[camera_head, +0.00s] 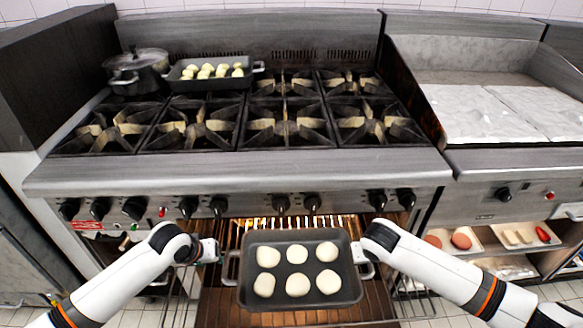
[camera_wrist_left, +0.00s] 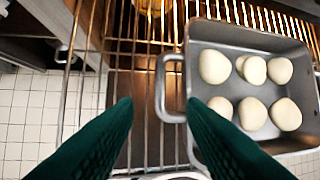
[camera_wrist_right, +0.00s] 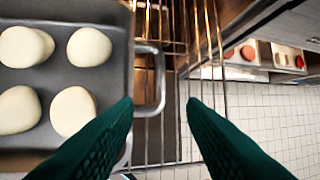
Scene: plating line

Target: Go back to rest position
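A dark grey baking tray (camera_head: 255,300) with several pale round dough balls (camera_head: 298,254) sits level on the wire rack at the open oven. My left gripper (camera_head: 218,254) is at the tray's left handle. In the left wrist view its fingers (camera_wrist_left: 160,106) are open, with the handle (camera_wrist_left: 162,92) just past the tips. My right gripper (camera_head: 364,262) is at the tray's right handle. In the right wrist view its fingers (camera_wrist_right: 160,106) are open, with the handle (camera_wrist_right: 158,82) just beyond the tips, nearer the left finger. Neither gripper is closed on anything.
The wire oven rack (camera_wrist_right: 178,140) extends under the tray. The stove (camera_head: 250,165) above carries a lidded pot (camera_head: 138,68) and a second tray (camera_head: 208,84) with pale pieces. A griddle (camera_head: 480,112) is at right, above shelves with food trays (camera_head: 515,237).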

